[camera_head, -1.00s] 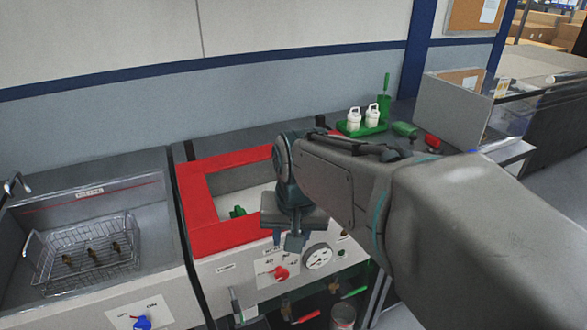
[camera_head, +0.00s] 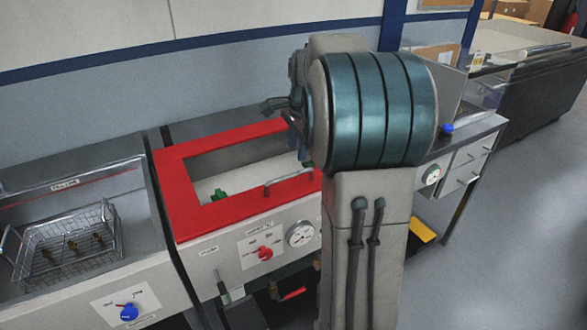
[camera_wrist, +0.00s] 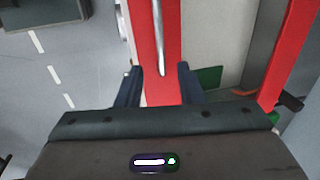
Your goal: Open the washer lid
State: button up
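The washer's lid is a red frame (camera_head: 197,232) around a wide window, lying flat on top of the washer. A bar handle (camera_head: 290,183) is fixed along its front edge. My gripper is mostly hidden behind my arm in the head view, over the lid's right side. In the wrist view my gripper (camera_wrist: 158,68) is open and empty. Its two fingers stand on either side of the red frame strip (camera_wrist: 150,45). The near end of the metal handle (camera_wrist: 159,38) lies between the fingertips. I cannot tell how high they are above it.
Left of the washer is a sink with a wire basket (camera_head: 62,240) holding small brass-like parts. The washer's front has a red knob (camera_head: 265,253) and a gauge (camera_head: 301,233). A green part (camera_head: 218,195) shows through the lid window. Open floor lies at the right.

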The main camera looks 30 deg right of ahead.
aim_at(293, 174)
jog(key=f, duration=0.3)
jog(key=w+f, duration=0.1)
jog(key=f, duration=0.4)
jog(key=shift+w+f, duration=0.3)
jog(key=shift+w, duration=0.05)
grip_shut()
